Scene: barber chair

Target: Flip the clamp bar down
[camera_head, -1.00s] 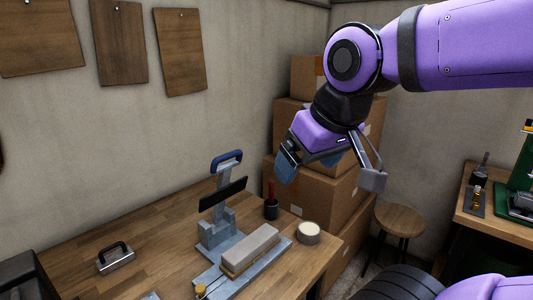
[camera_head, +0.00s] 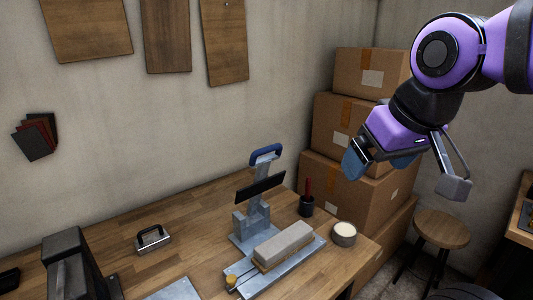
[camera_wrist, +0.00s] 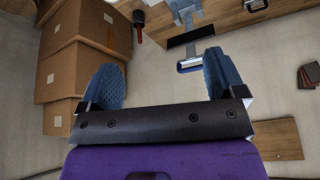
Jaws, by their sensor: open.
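The clamp bar stands raised on a grey metal fixture on the workbench. It has a blue grip (camera_head: 266,154) at its top and a black crosspiece (camera_head: 260,187) below it. A long grey block (camera_head: 284,242) lies on the fixture's base plate (camera_head: 246,279) in front. My gripper (camera_head: 379,163) is open and empty, in the air to the right of the bar and apart from it. In the wrist view my gripper (camera_wrist: 161,80) has both blue fingers spread, with the blue grip (camera_wrist: 190,66) beyond the right finger. The fixture's lower part is out of that view.
Stacked cardboard boxes (camera_head: 352,145) stand behind my gripper. A black cup (camera_head: 307,207) with a red-handled tool and a round tin (camera_head: 344,234) sit right of the fixture. A handled metal block (camera_head: 153,240) lies to the left. A stool (camera_head: 440,230) stands at right.

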